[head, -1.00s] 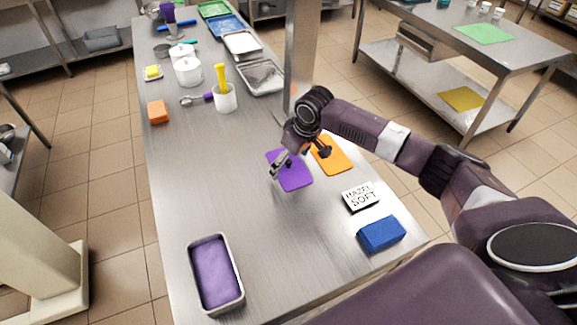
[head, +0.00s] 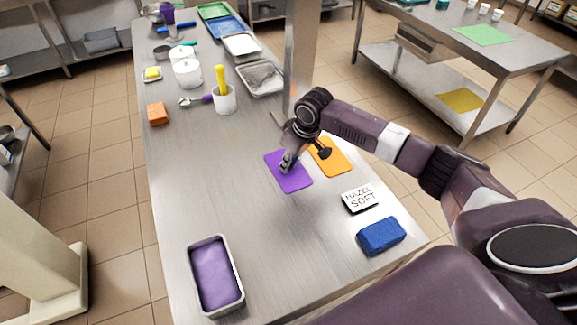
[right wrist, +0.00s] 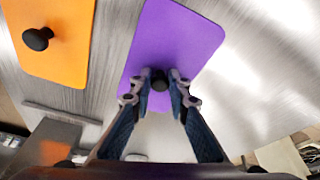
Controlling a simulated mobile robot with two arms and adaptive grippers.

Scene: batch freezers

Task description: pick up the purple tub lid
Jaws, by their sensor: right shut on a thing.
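The purple tub lid (head: 290,178) is a flat purple rectangle at the middle right of the steel table. In the right wrist view the lid (right wrist: 178,40) has a dark round knob near its lower edge. My right gripper (head: 286,167) is over the lid, its fingers shut on the knob; in the right wrist view the fingertips (right wrist: 160,80) sit on both sides of it. The lid looks flat at table level; I cannot tell any gap beneath it. A tub with purple contents (head: 241,272) stands at the near left of the table. My left gripper is not in view.
An orange lid (head: 333,160) with a dark knob lies right beside the purple lid. A label block (head: 360,198) and a blue block (head: 381,236) are nearer right. A post (head: 301,60) rises behind my gripper.

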